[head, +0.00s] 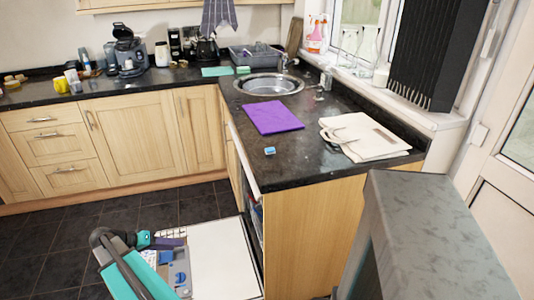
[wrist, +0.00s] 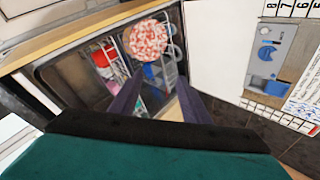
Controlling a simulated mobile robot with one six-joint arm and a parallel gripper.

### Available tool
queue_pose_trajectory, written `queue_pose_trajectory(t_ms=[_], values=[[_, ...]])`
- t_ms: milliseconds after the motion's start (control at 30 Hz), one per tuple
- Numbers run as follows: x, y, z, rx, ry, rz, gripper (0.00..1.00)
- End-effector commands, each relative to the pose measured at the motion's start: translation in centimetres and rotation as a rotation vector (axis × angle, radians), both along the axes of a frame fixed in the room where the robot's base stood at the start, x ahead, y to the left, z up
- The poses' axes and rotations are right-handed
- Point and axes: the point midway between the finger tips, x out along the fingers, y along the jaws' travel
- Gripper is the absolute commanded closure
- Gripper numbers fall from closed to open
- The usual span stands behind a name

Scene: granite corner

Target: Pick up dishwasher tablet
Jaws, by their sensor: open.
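The dishwasher tablet (head: 270,151) is a small blue and white block lying flat on the dark granite worktop (head: 232,129), near its front edge. It does not show in the wrist view. My gripper (head: 178,240) is low at the left of the open dishwasher door, well below and away from the tablet. In the wrist view its two dark purple fingers (wrist: 160,78) stand apart with nothing held between them. They point towards the open dishwasher.
The open dishwasher door (head: 222,262) has a blue-lidded dispenser (wrist: 265,60). Racks hold a red-and-white patterned round dish (wrist: 148,40) and other ware. Worktop around the tablet is clear.

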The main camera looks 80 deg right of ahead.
Motion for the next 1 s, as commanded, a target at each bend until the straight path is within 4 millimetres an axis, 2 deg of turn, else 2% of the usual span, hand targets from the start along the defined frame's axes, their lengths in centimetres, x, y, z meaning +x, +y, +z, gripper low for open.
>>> queue_pose_trajectory(t_ms=[33, 100, 300, 433, 600, 700, 800, 1000], values=[[-0.6, -2.4, 2.1, -0.065, -0.015, -0.057, 0.57], [-1.9, -5.3, 5.0, -0.162, -0.032, -0.136, 0.57], [-6.7, -12.4, 14.0, -0.45, -0.076, -0.358, 0.57], [-10.6, -16.0, 20.0, -0.644, -0.099, -0.496, 0.57], [-15.2, -18.9, 26.7, -0.864, -0.115, -0.638, 0.57], [-17.1, -19.7, 29.2, -0.948, -0.12, -0.687, 0.57], [-18.1, -20.0, 30.6, -0.995, -0.123, -0.715, 0.57], [-18.5, -20.1, 31.0, -1.014, -0.122, -0.724, 0.57]])
